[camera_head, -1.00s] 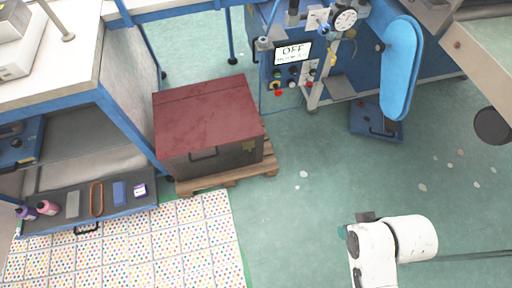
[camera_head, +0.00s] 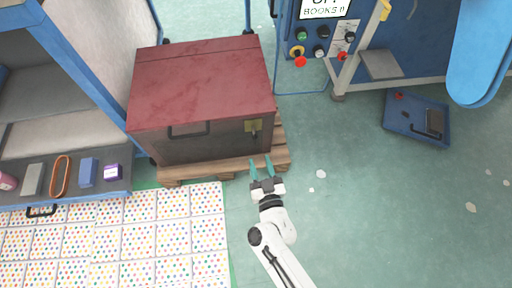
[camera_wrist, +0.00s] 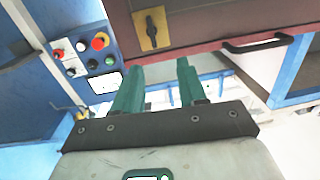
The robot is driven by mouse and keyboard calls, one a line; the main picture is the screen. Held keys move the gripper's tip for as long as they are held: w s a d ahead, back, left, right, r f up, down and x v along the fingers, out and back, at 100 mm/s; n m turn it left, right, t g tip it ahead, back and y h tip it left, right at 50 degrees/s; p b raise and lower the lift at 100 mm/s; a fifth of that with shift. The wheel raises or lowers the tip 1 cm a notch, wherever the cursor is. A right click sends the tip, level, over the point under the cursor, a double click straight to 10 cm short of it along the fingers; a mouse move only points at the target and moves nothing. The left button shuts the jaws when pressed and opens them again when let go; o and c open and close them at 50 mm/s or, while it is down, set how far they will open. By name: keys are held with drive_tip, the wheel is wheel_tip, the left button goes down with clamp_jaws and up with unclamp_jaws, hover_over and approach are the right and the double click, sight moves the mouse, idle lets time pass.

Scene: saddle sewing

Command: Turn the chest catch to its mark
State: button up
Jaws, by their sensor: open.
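The chest (camera_head: 200,98) has a dark red lid and dark sides and stands on a wooden pallet. Its catch (camera_head: 254,127) is a small brass-coloured plate with a dark lever on the front face, near the right end. In the wrist view the catch (camera_wrist: 151,29) shows its plate and dark lever, beyond the fingertips. My gripper (camera_head: 261,160) has two green fingers, apart and empty. It is in front of the chest, a little short of the catch and not touching it. In the wrist view my gripper (camera_wrist: 158,75) also shows open. I cannot make out the mark.
A wooden pallet (camera_head: 215,169) juts out under the chest. A workbench with a shelf tray (camera_head: 110,190) stands to the left.

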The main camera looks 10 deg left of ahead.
sight(256, 142)
drive_tip(key=shift+m+t+h, duration=0.4)
drive_tip(key=shift+t+h, duration=0.1)
drive_tip(key=shift+h, duration=0.2)
drive_tip(key=w+b, duration=0.1)
drive_tip(key=w, duration=0.2)
drive_tip(key=w+a+f+b, duration=0.1)
drive_tip(key=w+b, duration=0.1)
drive_tip(key=w, duration=0.1)
drive_tip(key=w+a+f+b, duration=0.1)
drive_tip(key=w+b, duration=0.1)
drive_tip(key=shift+w+a+f, duration=0.25)
drive_tip(key=shift+w, duration=0.15)
drive_tip(key=shift+w+a+r+b, duration=0.2)
drive_tip(key=shift+w+b, duration=0.1)
drive_tip(key=shift+w, duration=0.35)
drive_tip(key=shift+c, duration=0.2)
clamp_jaws()
